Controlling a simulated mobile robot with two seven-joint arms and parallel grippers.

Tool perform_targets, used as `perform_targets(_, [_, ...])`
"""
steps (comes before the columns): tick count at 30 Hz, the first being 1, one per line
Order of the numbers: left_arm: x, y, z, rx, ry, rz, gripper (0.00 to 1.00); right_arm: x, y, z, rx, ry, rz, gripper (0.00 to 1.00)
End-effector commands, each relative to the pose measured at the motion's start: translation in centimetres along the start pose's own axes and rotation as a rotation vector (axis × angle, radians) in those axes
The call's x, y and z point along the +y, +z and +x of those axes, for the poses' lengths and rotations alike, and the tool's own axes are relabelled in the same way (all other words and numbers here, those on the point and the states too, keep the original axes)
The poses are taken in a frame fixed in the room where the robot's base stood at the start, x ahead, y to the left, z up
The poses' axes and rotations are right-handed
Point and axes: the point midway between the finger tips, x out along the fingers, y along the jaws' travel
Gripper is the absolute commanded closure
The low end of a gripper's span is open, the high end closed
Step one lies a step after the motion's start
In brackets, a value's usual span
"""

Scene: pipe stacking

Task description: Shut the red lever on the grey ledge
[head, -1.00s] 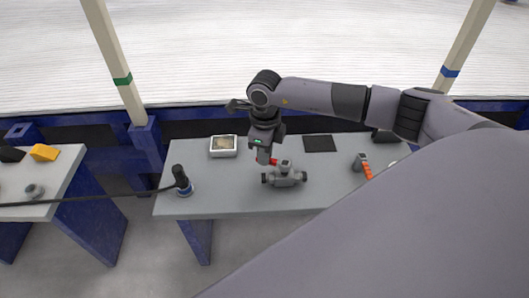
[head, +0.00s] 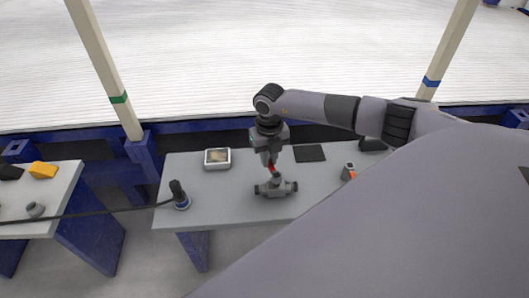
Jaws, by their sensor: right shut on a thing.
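The red lever (head: 273,170) is on top of a grey valve (head: 276,188) that lies on the grey ledge (head: 225,200). Only a short part of the lever shows. My right gripper (head: 268,161) points down over the valve and is shut on the red lever. The gripper covers the lever's upper end. My left gripper is not in view.
A small white framed box (head: 217,158) and a dark flat pad (head: 309,153) lie at the back of the ledge. A dark plug with a cable (head: 179,196) stands at its left end. An orange-handled tool (head: 349,172) lies to the right, near my arm.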

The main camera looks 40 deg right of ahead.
Motion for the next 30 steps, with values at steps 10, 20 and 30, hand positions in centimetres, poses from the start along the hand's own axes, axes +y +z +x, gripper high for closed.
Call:
perform_targets(10, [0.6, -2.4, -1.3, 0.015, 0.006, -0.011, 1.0, -1.2, -0.2, -0.1, 0.004, -0.001, 0.226, 1.0])
perform_targets(20, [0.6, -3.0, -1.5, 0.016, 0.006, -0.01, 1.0, -1.6, -0.3, 0.0, 0.002, -0.001, 0.309, 1.0])
perform_targets(30, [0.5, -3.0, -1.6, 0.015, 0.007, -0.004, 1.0, -1.7, -0.3, 0.1, 0.002, -0.001, 0.32, 1.0])
